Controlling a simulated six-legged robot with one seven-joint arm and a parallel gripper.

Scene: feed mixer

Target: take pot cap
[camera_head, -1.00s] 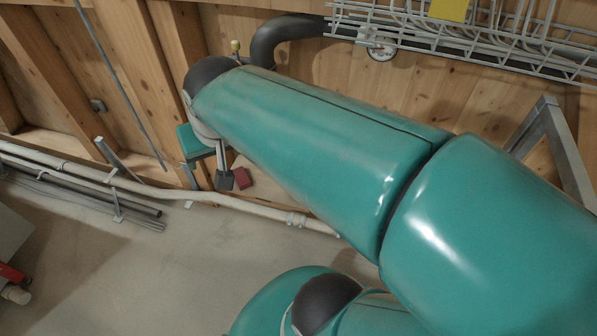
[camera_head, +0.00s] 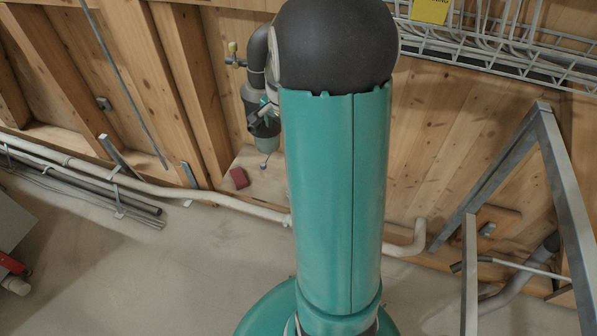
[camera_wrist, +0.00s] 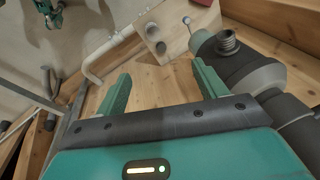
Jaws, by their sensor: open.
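My gripper (camera_wrist: 161,71) is open in the wrist view. Its two green fingers stand wide apart, with only bare wood between them. A dark grey pot-like fitting (camera_wrist: 245,70) with a ribbed, thread-like end (camera_wrist: 228,42) lies just right of the right finger, apart from or touching it; I cannot tell. No separate pot cap can be made out for certain. In the head view a grey cylindrical body (camera_head: 256,92) hangs below a bent pipe, partly hidden by my arm. My gripper cannot be made out clearly there.
A pale pipe (camera_head: 150,190) runs along the wall's foot. A metal frame (camera_head: 545,150) stands at right, a cable tray (camera_head: 500,45) above.

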